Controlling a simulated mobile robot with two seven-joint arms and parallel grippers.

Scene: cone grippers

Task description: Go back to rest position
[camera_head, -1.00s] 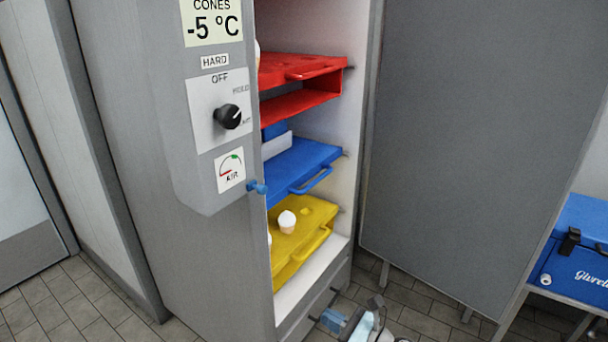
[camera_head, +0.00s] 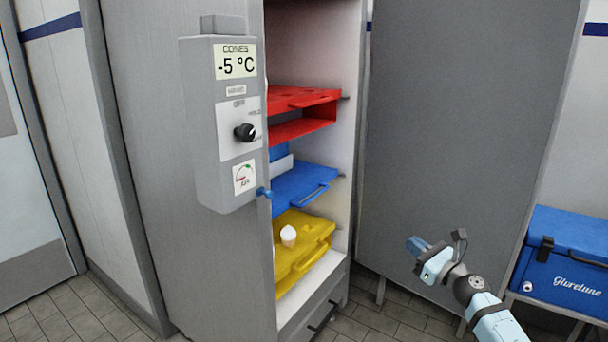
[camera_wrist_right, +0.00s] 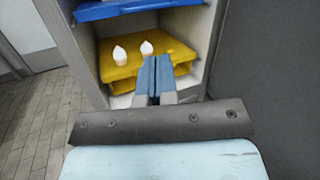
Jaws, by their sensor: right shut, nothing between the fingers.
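My right gripper (camera_head: 414,246) is in front of the open grey door, to the right of the freezer cabinet. It is shut and empty. In the right wrist view its blue fingers (camera_wrist_right: 153,78) are together, pointing toward the yellow tray, and no contact with the tray shows. My right arm comes in from the lower right in the head view. My left gripper is not in view.
The cabinet (camera_head: 225,270) holds a red tray (camera_head: 305,97), a blue tray (camera_head: 300,190) and a yellow tray (camera_head: 300,262) with white-topped cones (camera_head: 288,234). Its grey door (camera_head: 460,130) stands open. A blue cooler box (camera_head: 570,260) sits at the right. Tiled floor shows below.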

